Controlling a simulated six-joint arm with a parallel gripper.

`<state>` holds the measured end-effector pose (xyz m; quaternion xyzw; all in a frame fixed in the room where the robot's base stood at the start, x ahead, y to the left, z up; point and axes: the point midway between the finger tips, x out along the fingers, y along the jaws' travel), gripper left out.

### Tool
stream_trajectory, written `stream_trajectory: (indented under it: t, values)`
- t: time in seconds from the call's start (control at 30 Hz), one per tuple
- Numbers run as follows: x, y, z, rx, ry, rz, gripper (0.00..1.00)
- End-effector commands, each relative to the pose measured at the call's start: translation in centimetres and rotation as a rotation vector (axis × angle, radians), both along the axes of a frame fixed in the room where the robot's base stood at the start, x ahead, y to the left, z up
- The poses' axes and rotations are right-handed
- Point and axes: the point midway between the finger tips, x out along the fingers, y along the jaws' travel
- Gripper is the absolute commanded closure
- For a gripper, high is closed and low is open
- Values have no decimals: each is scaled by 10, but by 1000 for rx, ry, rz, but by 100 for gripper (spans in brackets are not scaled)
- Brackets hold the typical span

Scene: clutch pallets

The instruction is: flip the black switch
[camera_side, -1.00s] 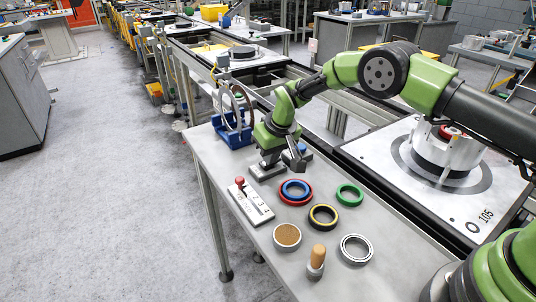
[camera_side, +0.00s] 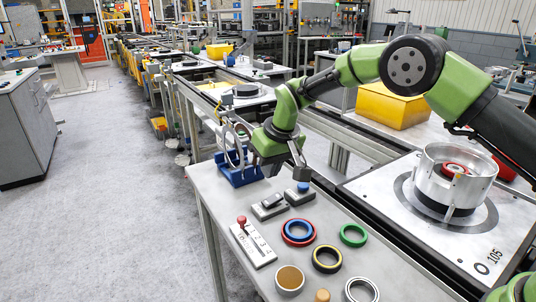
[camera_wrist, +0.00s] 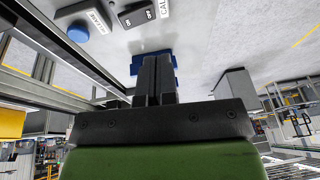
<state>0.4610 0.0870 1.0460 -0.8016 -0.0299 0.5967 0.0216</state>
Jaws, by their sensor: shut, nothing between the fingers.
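The black switch (camera_side: 271,201) is a dark rocker on a small grey box on the bench in the side view. In the wrist view the switch (camera_wrist: 138,14) shows at the top, with light lettering on it. Its on or off position is not clear. My gripper (camera_side: 302,174) is raised above the bench, to the right of the switch and apart from it, over the blue button's box. In the wrist view my gripper's fingers (camera_wrist: 156,60) are together with nothing between them.
The blue button (camera_side: 303,187) stands right beside the switch. A blue rack (camera_side: 238,172) with rings stands behind. A lever unit with a red knob (camera_side: 241,220) and several rings, including a green ring (camera_side: 353,235), lie nearer. A conveyor pallet (camera_side: 405,210) runs along the right.

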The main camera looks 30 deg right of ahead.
Motion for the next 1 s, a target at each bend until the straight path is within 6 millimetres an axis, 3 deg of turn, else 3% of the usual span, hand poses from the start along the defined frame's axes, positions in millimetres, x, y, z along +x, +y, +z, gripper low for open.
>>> stream_trajectory:
  t: [0.1,0.3,0.77,0.87,1.0]
  values:
    - [-7,8,22,1,-2,1,100]
    - [-13,14,41,1,0,-1,100]
    - [-15,15,48,2,-2,-4,100]
    - [-21,10,65,12,-14,-17,100]
    - [-45,-3,112,45,-50,-57,100]
